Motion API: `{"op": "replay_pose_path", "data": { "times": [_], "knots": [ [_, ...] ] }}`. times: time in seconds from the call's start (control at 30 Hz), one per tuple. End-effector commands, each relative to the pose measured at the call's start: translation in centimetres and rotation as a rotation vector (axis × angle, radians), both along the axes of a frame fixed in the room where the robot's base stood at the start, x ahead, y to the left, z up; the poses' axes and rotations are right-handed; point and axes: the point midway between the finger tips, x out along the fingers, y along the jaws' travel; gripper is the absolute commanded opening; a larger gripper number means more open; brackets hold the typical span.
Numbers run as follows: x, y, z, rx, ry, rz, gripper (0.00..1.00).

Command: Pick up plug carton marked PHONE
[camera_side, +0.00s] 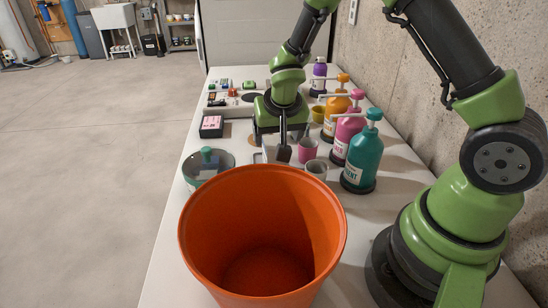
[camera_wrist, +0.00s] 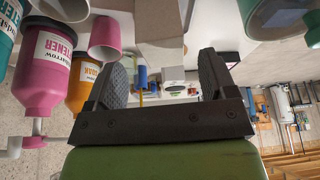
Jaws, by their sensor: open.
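I cannot read the word PHONE on anything in either view. A small black box with a pink printed label (camera_side: 211,126) lies on the left part of the table in the side view; its text is too small to read. My gripper (camera_side: 283,148) hangs low over the table, to the right of this box and behind the orange bin. In the wrist view my gripper (camera_wrist: 163,72) has its two dark fingers wide apart with nothing held between them. A plain pale block-like thing (camera_wrist: 158,22) shows at the top, beyond the fingertips; I cannot tell what it is.
A large orange bin (camera_side: 212,228) stands in front. Pump bottles, including teal (camera_side: 357,165) and pink (camera_side: 345,143), line the right side by the wall. Small items (camera_side: 222,85) lie at the back.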

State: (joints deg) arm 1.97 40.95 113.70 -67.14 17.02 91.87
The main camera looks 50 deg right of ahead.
Motion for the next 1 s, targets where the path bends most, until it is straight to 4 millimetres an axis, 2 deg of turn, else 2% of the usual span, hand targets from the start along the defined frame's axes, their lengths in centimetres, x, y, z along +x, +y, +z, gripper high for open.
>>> {"op": "replay_pose_path", "data": {
  "times": [0.33, 0.63, 0.67, 0.9, 1.0],
  "knots": [
    [1.6, -0.9, -4.1, -0.001, 0.004, 0.0, 0.78],
    [1.8, -1.1, -4.6, 0.001, 0.0, -0.002, 0.78],
    [1.8, -1.1, -4.5, 0.001, 0.0, -0.002, 0.75],
    [1.8, -1.1, -4.5, 0.0, 0.0, -0.001, 0.21],
    [1.8, -1.0, -4.5, 0.0, 0.0, -0.001, 0.21]
  ]
}}
